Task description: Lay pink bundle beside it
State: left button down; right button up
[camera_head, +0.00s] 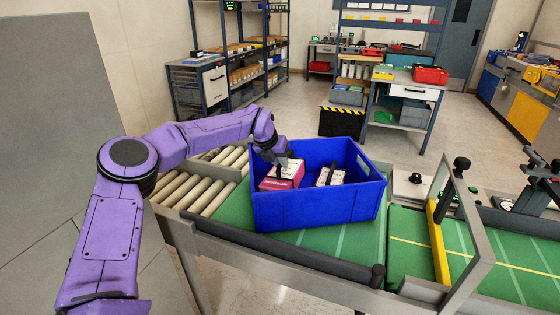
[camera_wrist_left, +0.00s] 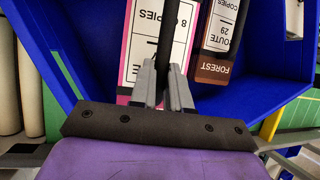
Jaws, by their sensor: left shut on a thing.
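The pink bundle (camera_head: 268,184) is inside the left part of the blue crate (camera_head: 315,206). It has a white label and a black strap, and it also shows in the left wrist view (camera_wrist_left: 124,98). My left gripper (camera_head: 282,161) is over it, and its fingers (camera_wrist_left: 165,88) are shut on the black strap. A second bundle (camera_head: 330,177), with a white label and a brown end reading FOREST, lies to its right; it also shows in the left wrist view (camera_wrist_left: 212,70). I cannot tell whether the pink bundle touches the crate floor. My right gripper is out of view.
The crate stands on a green conveyor belt (camera_head: 232,212), with metal rollers (camera_head: 185,185) at its left. A metal frame with a yellow strip (camera_head: 438,240) stands across the belt to the right. The crate's right part has some free floor.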

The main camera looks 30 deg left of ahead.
pick_arm(q)
jog(key=shift+w+d+f, duration=0.1)
jog(key=shift+w+f, duration=0.1)
jog(key=shift+w, duration=0.1)
jog(key=shift+s+f+b, duration=0.1)
jog(key=shift+f+b, duration=0.05)
jog(key=shift+b, duration=0.2)
jog(key=shift+f, duration=0.2)
jog(key=c, duration=1.1)
grip_release()
jog(key=shift+f, duration=0.1)
jog(key=shift+s, duration=0.1)
jog(key=shift+r, duration=0.2)
jog(key=shift+r+p, duration=0.4)
jog(key=shift+r, duration=0.05)
jog(key=d+b+v, duration=0.1)
jog(key=b+v, duration=0.1)
jog(key=v, duration=1)
jog(key=shift+a, duration=0.45)
